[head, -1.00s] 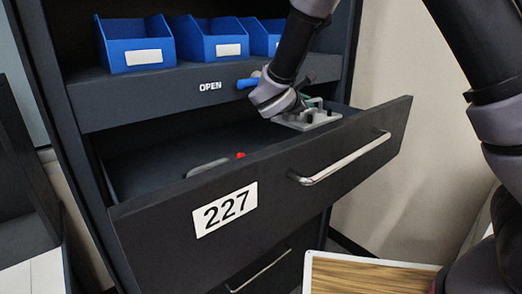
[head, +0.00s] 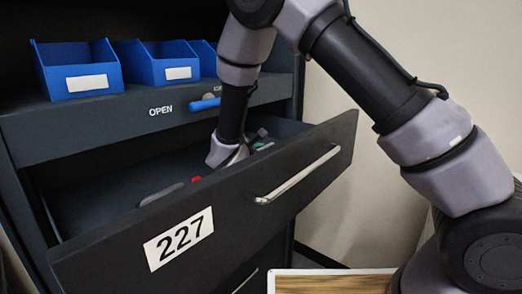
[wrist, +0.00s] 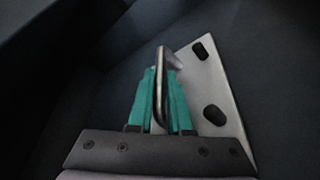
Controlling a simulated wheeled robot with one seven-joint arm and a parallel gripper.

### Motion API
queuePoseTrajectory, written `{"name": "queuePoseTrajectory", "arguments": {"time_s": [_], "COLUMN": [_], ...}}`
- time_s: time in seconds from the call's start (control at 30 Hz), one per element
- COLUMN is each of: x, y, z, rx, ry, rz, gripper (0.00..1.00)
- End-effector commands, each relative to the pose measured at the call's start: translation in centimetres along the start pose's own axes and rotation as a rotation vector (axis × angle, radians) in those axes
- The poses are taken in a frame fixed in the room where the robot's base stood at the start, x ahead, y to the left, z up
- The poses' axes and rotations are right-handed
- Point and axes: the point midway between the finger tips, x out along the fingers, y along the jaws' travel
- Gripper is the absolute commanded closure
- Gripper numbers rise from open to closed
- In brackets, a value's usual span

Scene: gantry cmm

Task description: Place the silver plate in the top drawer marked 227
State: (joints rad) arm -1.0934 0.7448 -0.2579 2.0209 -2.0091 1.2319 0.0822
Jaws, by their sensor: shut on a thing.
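The silver plate (wrist: 208,88) shows in the wrist view as a pale flat piece with dark round-ended marks and a raised bar. My gripper (wrist: 161,80) has its two green fingers on either side of this bar and is shut on it. The open drawer marked 227 (head: 225,215) stands pulled out in the head view. My gripper's wrist reaches down inside it, behind the drawer front. The drawer front hides the plate and most of the gripper in the head view, so I cannot tell whether the plate touches the drawer floor.
A grey item (head: 162,194) and a small red thing (head: 196,179) lie in the drawer, left of my gripper. Several blue bins (head: 80,68) stand on the shelf marked OPEN above, with a blue handle (head: 204,103) on its edge. A wood-topped surface (head: 330,283) lies below.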

Motion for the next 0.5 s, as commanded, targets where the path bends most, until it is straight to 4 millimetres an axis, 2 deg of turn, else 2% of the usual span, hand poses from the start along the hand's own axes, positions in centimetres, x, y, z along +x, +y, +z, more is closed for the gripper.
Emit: {"name": "queuePoseTrajectory", "arguments": {"time_s": [0.1,0.13,0.2,0.5], "x": [0.01,0.00,-0.01,-0.02], "y": [0.11,-0.03,-0.02,0.02], "z": [0.08,-0.02,-0.01,0.03], "rx": [0.003,0.000,0.000,0.000], "ry": [-0.002,0.000,0.000,0.000], "rz": [0.001,0.000,0.000,0.000], "gripper": [1.00,0.79,0.53,0.53]}}
